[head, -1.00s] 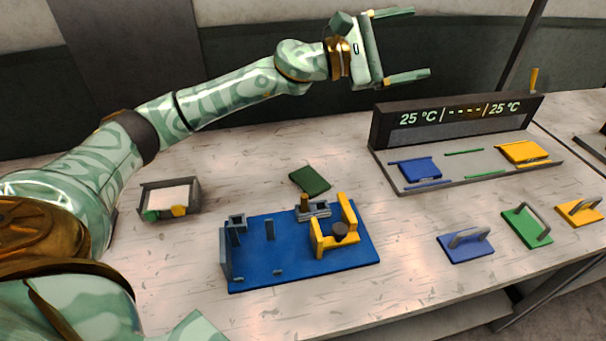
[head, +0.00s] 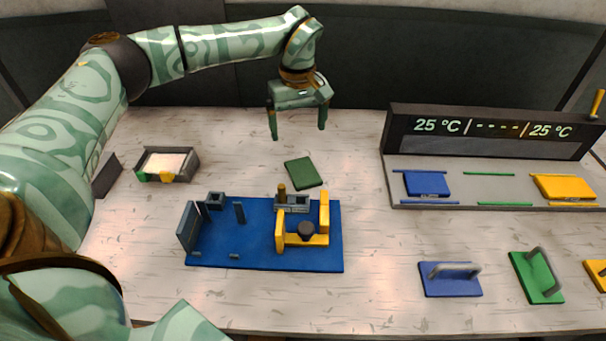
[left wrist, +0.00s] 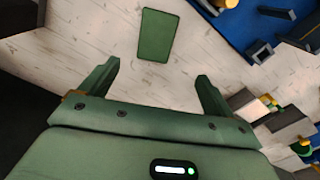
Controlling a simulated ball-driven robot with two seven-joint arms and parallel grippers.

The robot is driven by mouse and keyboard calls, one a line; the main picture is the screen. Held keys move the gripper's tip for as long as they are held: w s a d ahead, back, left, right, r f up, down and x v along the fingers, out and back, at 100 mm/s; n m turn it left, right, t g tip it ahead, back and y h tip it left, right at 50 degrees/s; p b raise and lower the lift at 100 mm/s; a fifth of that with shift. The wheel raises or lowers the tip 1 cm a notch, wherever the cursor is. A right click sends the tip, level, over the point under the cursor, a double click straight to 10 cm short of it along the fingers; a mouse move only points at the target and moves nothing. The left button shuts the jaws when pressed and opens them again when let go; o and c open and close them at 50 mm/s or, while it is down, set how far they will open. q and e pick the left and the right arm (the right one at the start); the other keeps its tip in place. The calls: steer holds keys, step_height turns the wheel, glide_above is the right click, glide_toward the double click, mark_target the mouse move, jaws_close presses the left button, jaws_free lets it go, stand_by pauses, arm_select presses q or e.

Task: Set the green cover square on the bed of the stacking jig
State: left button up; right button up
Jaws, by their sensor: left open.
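The green cover (head: 303,173) is a flat dark green plate lying on the table behind the jig. The stacking jig has a blue base (head: 260,255) with dark upright stops on its left and a yellow clamp part (head: 305,238) on its right. No cover lies on its bare blue part. My left gripper (head: 297,134) is open and empty, pointing down above the table behind the green cover. In the left wrist view the cover (left wrist: 157,36) lies beyond the open fingertips, apart from them. My right gripper is not in view.
A small grey tray (head: 194,165) with white contents stands left. At right, a rack with a temperature display (head: 490,126) holds a blue plate (head: 427,184) and a yellow plate (head: 565,188). Handled blue (head: 450,285) and green (head: 536,283) blocks lie at the front right.

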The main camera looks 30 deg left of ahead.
arm_select(q)
steer(key=b, duration=0.2)
glide_above(302, 170)
steer(key=f, duration=0.7)
steer(key=shift+s+a+f, duration=0.15)
steer(key=shift+s+a, duration=0.05)
steer(key=shift+a, duration=0.05)
steer(key=f, duration=0.2)
steer(key=f+b, duration=0.2)
steer(key=f, duration=0.1)
steer(key=shift+w+d+f, duration=0.25)
steer(key=shift+f, duration=0.05)
steer(key=shift+r, duration=0.1)
steer(key=c, duration=1.1)
steer(key=shift+c, duration=0.3)
